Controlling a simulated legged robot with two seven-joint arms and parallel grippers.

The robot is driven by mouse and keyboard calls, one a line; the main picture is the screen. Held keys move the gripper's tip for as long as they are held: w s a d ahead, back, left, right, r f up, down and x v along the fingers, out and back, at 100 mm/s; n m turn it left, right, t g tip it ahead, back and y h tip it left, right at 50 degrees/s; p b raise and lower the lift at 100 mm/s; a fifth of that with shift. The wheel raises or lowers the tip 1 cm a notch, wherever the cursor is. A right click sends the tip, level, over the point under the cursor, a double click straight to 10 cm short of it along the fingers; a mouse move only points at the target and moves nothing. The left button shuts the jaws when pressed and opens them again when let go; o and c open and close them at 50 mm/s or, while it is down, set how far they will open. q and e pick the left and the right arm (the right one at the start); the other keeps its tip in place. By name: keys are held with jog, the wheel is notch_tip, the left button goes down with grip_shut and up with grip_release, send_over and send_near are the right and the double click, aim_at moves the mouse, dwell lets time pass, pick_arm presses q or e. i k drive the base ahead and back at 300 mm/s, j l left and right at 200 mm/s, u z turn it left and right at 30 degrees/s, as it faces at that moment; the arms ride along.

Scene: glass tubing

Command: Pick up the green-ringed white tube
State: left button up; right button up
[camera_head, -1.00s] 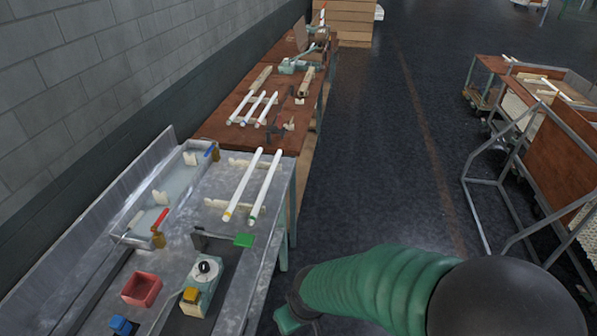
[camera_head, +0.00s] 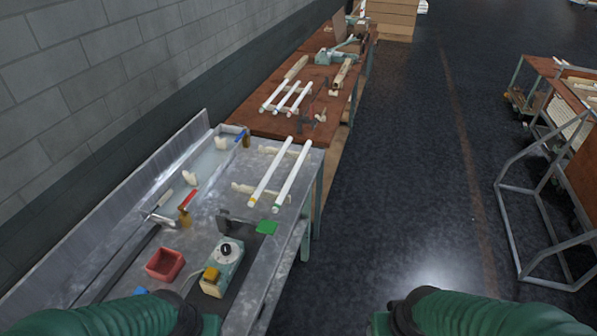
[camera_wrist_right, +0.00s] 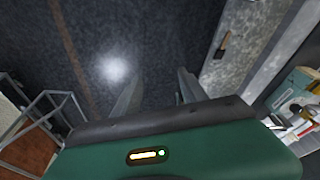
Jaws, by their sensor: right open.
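The green-ringed white tube (camera_head: 293,174) lies on wooden rests on the grey metal bench, its green ring at the near end. A yellow-ringed white tube (camera_head: 271,172) lies parallel on its left. My right arm comes in at the bottom right of the head view, short of the bench and to its right. In the right wrist view my right gripper (camera_wrist_right: 158,92) is open and empty, with dark floor beyond its fingers. My left arm shows at the bottom left of the head view; its fingers are out of sight.
Valves with red and blue handles stand along the left. More white tubes (camera_head: 287,97) lie on the brown table (camera_head: 262,124) behind. A metal-framed cart (camera_head: 545,200) stands right. The floor between is clear.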

aim_at(278, 203)
jog(key=i+u, duration=0.1)
jog(key=u, duration=0.35)
jog(key=l+u, duration=0.15)
jog(key=u, duration=0.35)
jog(key=i+l+u, duration=0.1)
jog(key=u, duration=0.35)
jog(key=i+l+u, duration=0.15)
jog(key=l+u, duration=0.25)
jog(key=l, duration=0.85)
jog(key=l+u, duration=0.45)
jog(key=l, duration=1.25)
